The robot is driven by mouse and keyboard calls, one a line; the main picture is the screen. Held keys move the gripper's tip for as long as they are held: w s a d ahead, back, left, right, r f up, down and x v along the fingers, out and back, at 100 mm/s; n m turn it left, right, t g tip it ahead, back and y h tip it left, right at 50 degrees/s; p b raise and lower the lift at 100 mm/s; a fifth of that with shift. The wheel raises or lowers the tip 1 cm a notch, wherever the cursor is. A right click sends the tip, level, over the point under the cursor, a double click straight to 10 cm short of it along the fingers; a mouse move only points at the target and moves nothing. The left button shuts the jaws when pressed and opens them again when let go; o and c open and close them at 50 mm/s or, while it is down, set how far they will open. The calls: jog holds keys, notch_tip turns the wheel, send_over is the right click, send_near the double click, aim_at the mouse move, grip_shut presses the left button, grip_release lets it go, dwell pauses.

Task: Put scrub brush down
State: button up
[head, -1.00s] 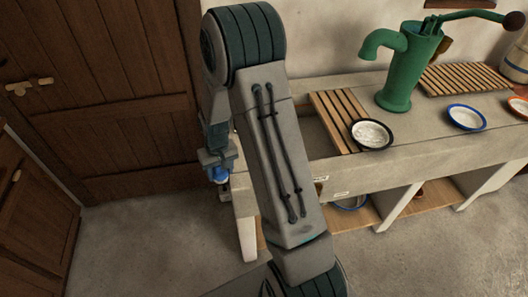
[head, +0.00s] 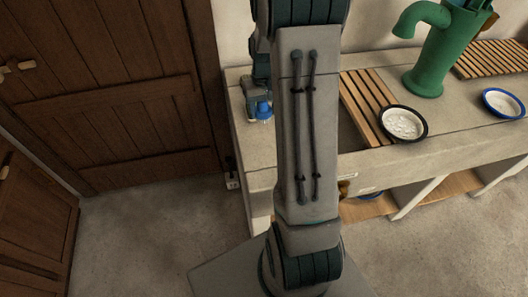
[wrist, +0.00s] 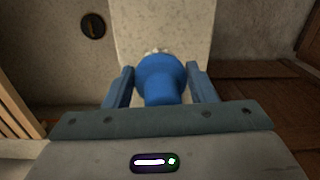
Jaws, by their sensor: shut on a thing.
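The scrub brush shows as a blue, rounded shape (wrist: 160,80) in the wrist view, with a pale, bumpy end at its far side. My gripper (wrist: 158,70) is shut on it, one finger on each side. In the head view my gripper (head: 257,98) is small, left of my arm, with the blue brush (head: 263,110) at its end. Both appear over the left end of the stone counter (head: 254,143). I cannot tell whether the brush touches the counter. My arm hides part of the counter and basin.
A slatted wooden rack (head: 362,105), a black-rimmed bowl (head: 403,123), a green pump (head: 434,60) and a blue-rimmed bowl (head: 502,103) stand to the right. A wooden door (head: 110,90) is at left. The wrist view shows a dark round fitting (wrist: 92,25). The counter's left end looks clear.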

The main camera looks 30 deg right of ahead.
jog(key=s+d+r+m+b, duration=0.2)
jog(key=s+d+r+b, duration=0.15)
jog(key=s+d, duration=0.4)
jog(key=a+f, duration=0.2)
jog(key=a, duration=0.1)
jog(key=w+a+f+p, duration=0.1)
jog(key=a+f, duration=0.1)
jog(key=a, duration=0.1)
jog(key=a+f+p, duration=0.1)
jog(key=a+f, duration=0.1)
jog(key=a, duration=0.2)
jog(key=shift+w, duration=0.15)
jog(key=shift+a+f, duration=0.1)
jog(key=shift+f, duration=1.95)
jog(key=shift+f, duration=0.15)
jog(key=o, duration=1.1)
